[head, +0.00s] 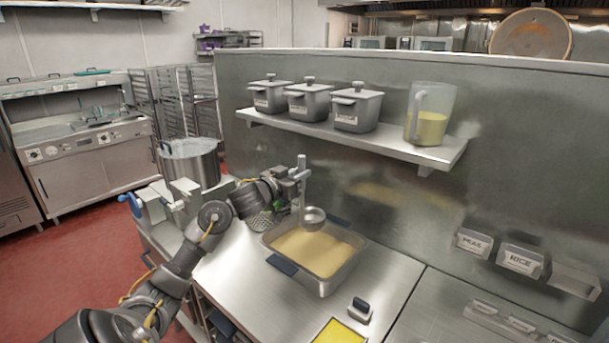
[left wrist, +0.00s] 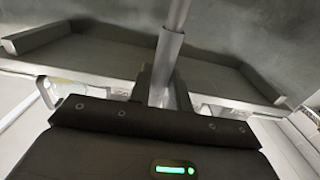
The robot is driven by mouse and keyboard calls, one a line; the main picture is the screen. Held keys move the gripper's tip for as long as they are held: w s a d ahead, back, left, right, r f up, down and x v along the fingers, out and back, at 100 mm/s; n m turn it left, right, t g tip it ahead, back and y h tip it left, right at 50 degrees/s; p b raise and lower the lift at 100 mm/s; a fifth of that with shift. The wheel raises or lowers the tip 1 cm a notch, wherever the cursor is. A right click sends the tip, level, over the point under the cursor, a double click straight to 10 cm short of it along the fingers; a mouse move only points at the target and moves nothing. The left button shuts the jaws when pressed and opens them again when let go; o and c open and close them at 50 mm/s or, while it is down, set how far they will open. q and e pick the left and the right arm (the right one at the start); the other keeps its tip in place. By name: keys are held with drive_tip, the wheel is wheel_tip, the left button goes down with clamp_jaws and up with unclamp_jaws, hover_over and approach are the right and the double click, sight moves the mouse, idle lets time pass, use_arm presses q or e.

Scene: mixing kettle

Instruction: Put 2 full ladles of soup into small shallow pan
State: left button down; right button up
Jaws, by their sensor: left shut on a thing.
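My left gripper (head: 298,174) is shut on the upright handle of a metal ladle (head: 313,215). In the left wrist view, the ladle's handle (left wrist: 167,55) rises between my gripper's fingers (left wrist: 160,88). The ladle's bowl hangs over the far part of a rectangular steel pan of yellow soup (head: 320,278); whether it touches the soup, or what it holds, I cannot tell. The pan has dark grips on its near and far sides. I cannot clearly make out a small shallow pan. My right gripper is not in view.
A wall shelf (head: 390,147) with lidded containers and a jug (head: 430,115) stands behind the ladle. A large pot (head: 190,165) is left of my gripper. A small dark-handled object (head: 359,309) and a flat yellow item (head: 338,332) lie near the soup pan.

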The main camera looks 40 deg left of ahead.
use_arm(q)
drive_tip(key=b, duration=0.5)
hover_over(301, 223)
wheel_tip(301, 223, down, 8)
drive_tip(key=shift+w+a+r, duration=0.1)
drive_tip(key=shift+w, duration=0.05)
wheel_tip(301, 223, down, 5)
drive_tip(key=b, duration=0.2)
drive_tip(key=shift+b, duration=0.4)
drive_tip(key=shift+f+b, duration=0.45)
drive_tip(key=shift+f, duration=0.45)
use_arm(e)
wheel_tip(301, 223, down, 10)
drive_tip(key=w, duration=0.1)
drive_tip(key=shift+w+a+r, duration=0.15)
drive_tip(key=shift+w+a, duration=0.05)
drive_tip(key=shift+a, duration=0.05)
use_arm(q)
drive_tip(key=shift+r, duration=0.1)
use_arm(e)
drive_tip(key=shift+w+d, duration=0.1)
